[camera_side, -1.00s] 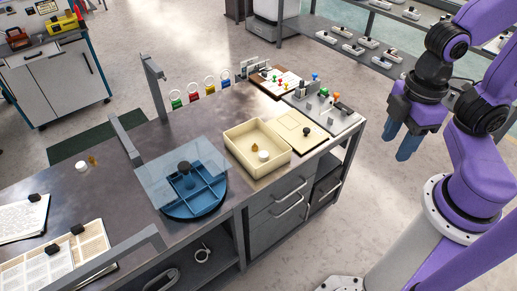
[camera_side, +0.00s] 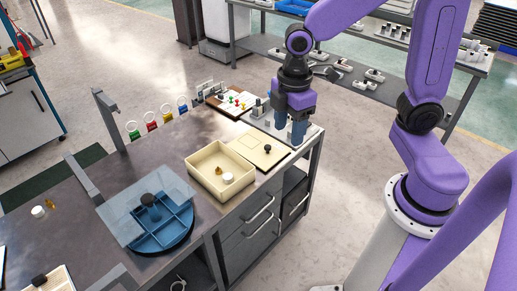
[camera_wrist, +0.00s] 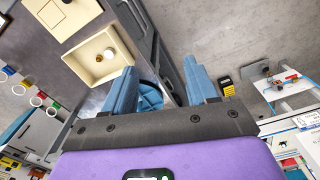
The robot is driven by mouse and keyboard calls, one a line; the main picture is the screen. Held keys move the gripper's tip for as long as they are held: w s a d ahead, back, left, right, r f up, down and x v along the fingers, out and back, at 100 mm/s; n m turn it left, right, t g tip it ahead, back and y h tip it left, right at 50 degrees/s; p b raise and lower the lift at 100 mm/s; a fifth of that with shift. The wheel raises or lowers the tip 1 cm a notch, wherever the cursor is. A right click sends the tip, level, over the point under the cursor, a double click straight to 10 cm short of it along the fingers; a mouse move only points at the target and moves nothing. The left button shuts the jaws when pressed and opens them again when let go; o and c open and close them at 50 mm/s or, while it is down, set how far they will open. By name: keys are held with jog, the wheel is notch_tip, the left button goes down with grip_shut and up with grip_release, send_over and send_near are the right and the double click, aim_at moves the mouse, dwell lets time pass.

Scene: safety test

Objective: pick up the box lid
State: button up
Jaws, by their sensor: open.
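In the wrist view the lid (camera_wrist: 60,16) is at the top left, partly cut off by the frame edge. The box (camera_wrist: 88,68) is below it there, with a small white piece inside. My gripper (camera_side: 290,133) is open and empty, with blue fingers pointing down. In the side view it appears just behind and right of the lid, near the grey fixture plate; its height is hard to tell. Both fingers (camera_wrist: 160,68) show in the wrist view.
A blue divided round tray (camera_side: 165,243) under a clear sheet (camera_side: 120,215) stands left of the box. The grey fixture plate (camera_side: 262,127) with upright parts and a board with coloured pegs (camera_side: 232,108) lie behind the lid. The bench's front edge is close by.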

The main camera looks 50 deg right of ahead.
jog(key=w+d+f+n, duration=0.1)
jog(key=w+d+f, duration=0.15)
jog(key=w, duration=0.35)
jog(key=w+d+f+n, duration=0.1)
jog(key=w+d+f, duration=0.15)
jog(key=w, duration=0.45)
jog(key=n, duration=0.1)
send_over(268, 146)
notch_tip(268, 146, down, 6)
jog(key=f, duration=1.2)
jog(key=shift+w, duration=0.25)
jog(key=shift+s+f, duration=0.15)
jog(key=shift+f, duration=1.15)
jog(key=shift+s+f, duration=0.1)
jog(key=shift+f, duration=1.15)
grip_shut()
